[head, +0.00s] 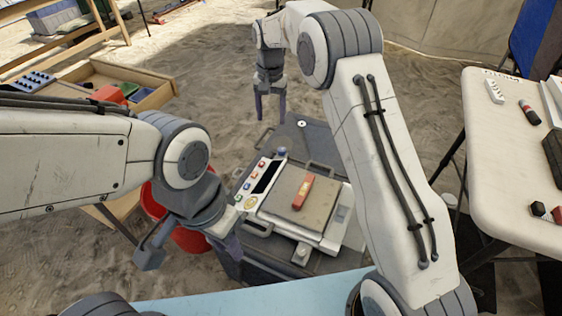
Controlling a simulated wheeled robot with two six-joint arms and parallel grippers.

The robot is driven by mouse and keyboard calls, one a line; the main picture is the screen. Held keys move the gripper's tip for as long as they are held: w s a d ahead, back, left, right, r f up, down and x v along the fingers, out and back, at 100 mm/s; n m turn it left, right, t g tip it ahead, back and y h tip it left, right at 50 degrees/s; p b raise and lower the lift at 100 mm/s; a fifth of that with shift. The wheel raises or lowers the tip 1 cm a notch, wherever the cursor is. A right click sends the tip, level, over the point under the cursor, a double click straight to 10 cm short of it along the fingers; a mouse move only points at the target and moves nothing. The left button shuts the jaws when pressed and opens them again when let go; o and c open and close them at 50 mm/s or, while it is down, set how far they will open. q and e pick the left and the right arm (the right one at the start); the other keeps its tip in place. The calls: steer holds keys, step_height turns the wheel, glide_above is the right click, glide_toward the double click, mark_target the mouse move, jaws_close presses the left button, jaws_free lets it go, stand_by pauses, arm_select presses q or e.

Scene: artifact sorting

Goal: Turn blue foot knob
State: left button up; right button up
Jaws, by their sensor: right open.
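A white scale-like device (328,243) with a tan top plate (291,192) sits on a dark case. A small blue-grey knob (282,152) shows at its far left corner; I take it as the blue foot knob. A greyish knob (301,253) is at the near edge. My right gripper (270,118) is open and empty, fingers down, above and beyond the far corner knob, apart from it. My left gripper (228,247) is by the near left side of the device, its fingers pointing down; their gap is hard to make out.
A red and orange piece (302,192) lies on the plate. A red bucket (190,238) is behind my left gripper. A wooden tray (150,92) stands at the left; a white table (500,190) with small items at the right.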

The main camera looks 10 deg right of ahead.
steer(key=m+b, duration=0.2)
glide_above(282, 149)
step_height(282, 149, down, 8)
arm_select(q)
step_height(282, 149, down, 7)
steer(key=b, duration=0.3)
arm_select(e)
step_height(282, 149, down, 10)
steer(key=shift+a+r, duration=0.1)
steer(key=shift+r, duration=0.15)
jaws_close()
steer(key=shift+r, duration=0.1)
